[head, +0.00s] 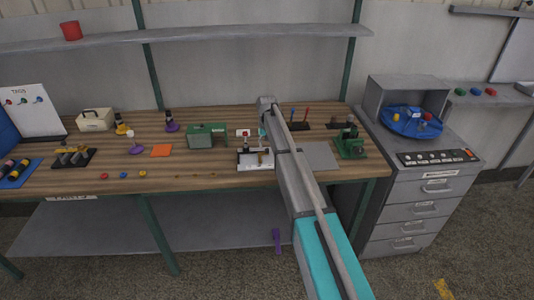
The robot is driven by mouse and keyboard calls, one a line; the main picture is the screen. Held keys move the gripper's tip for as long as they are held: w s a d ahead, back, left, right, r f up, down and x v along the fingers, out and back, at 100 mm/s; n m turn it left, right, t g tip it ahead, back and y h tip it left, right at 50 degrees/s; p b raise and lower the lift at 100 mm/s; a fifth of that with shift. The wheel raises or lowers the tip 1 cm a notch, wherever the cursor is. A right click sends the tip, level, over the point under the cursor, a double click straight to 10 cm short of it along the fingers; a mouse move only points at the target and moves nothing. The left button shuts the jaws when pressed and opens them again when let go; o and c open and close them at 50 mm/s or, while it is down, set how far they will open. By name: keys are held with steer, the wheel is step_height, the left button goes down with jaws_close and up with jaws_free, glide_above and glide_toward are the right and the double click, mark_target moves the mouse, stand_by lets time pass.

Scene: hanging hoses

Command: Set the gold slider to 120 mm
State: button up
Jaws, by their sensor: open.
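A small white-based device (255,164) stands on the workbench right of the green machine, with dark and metallic parts on it. A gold slider and its scale marks cannot be made out at this size. My arm reaches in from the lower right, and its end bends down over the back of this device. My gripper (262,138) is small and partly hidden there, just above or behind the device. Its fingers are hard to see, with nothing visible held between them. I cannot tell whether it touches the device.
A green machine (207,136) stands close on the left, and a grey plate (320,156) and a green press (350,145) on the right. A shelf (200,37) runs above. The front bench edge is mostly clear.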

steer(key=shift+f+b, duration=1.1)
steer(key=shift+f, duration=0.25)
jaws_close()
